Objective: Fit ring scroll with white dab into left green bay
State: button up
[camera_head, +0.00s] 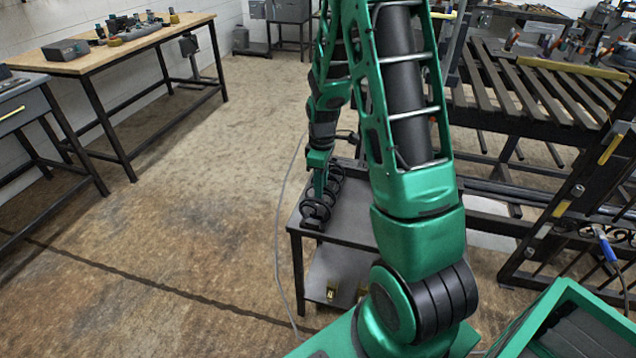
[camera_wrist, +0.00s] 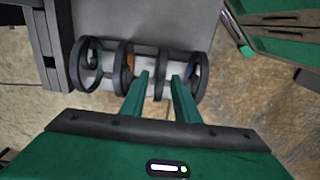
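Several dark ring scrolls stand in a row along the left edge of a small grey table; one nearer scroll (camera_head: 316,208) shows in the head view. The wrist view shows the row's rings, with a leftmost ring (camera_wrist: 85,66) and a rightmost part (camera_wrist: 203,75). Orange and blue dabs show inside the row; I cannot pick out a white dab. My gripper (camera_wrist: 160,77) has its fingers apart, with a dark ring bar between them and gaps visible. It also shows in the head view (camera_head: 319,184), reaching down at the row. I cannot identify the left green bay.
The small table (camera_head: 352,222) has a bare grey top beside the row. A dark metal gate frame (camera_head: 560,205) stands to its right. A green-rimmed open box (camera_head: 535,318) is at lower right, perhaps part of me. A wooden bench (camera_head: 125,50) stands left across open floor.

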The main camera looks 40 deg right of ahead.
grip_shut()
jog(key=shift+w+r, duration=0.1)
jog(key=shift+r, duration=1.45)
notch_tip(320, 180, up, 9)
dwell(1.1)
